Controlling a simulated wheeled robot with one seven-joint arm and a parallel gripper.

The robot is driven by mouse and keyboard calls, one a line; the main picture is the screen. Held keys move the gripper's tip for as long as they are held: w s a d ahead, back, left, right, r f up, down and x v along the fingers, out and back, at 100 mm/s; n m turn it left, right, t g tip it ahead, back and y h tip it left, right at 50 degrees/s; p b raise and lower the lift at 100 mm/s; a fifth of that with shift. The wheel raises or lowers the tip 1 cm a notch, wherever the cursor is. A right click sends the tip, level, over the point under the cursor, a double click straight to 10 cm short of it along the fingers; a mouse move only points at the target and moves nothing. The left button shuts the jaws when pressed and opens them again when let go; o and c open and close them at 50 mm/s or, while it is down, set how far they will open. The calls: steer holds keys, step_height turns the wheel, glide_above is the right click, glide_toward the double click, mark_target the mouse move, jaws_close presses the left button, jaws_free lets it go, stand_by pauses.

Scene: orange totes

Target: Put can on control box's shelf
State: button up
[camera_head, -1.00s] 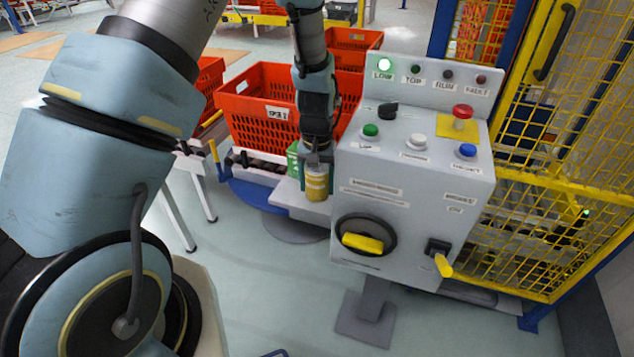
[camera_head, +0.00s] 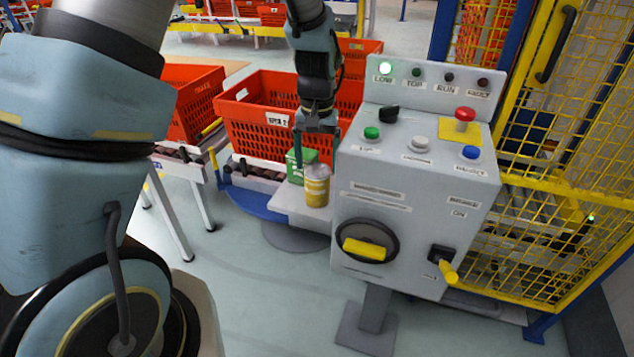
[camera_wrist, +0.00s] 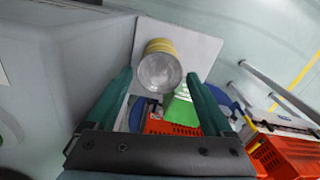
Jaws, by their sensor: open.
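The can (camera_head: 317,188), yellow with a silvery top, stands upright on the control box's shelf (camera_head: 287,203), a light grey plate at the box's left side. In the wrist view the can (camera_wrist: 160,68) shows from above, past the fingertips, on the pale shelf (camera_wrist: 205,48). The grey control box (camera_head: 415,205) stands on a post. My gripper (camera_head: 317,150) is above the can, its jaws apart and empty. In the wrist view the two green fingers of my gripper (camera_wrist: 161,88) are spread wide, apart from the can.
A green box (camera_head: 300,165) stands behind the can on the shelf. An orange tote (camera_head: 262,125) sits on the conveyor behind. A yellow mesh fence (camera_head: 560,150) stands at the right. The floor (camera_head: 260,310) in front of the shelf is clear.

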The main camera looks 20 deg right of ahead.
steer(key=shift+a+r+b, duration=0.1)
steer(key=shift+r+b, duration=0.2)
steer(key=shift+r, duration=1.65)
steer(key=w+a+r+n, duration=0.1)
steer(key=a, duration=0.7)
steer(key=w+a+r+n, duration=0.2)
steer(key=a, duration=0.6)
steer(key=s+a+n, duration=0.1)
steer(key=s+a, duration=0.2)
steer(key=a, duration=0.4)
steer(key=s+a+n+t, duration=0.1)
steer(key=s+a, duration=0.1)
steer(key=a, duration=0.5)
steer(key=shift+s+a+r+n+t, duration=0.2)
steer(key=shift+s+r+n+t, duration=0.1)
steer(key=shift+s, duration=0.1)
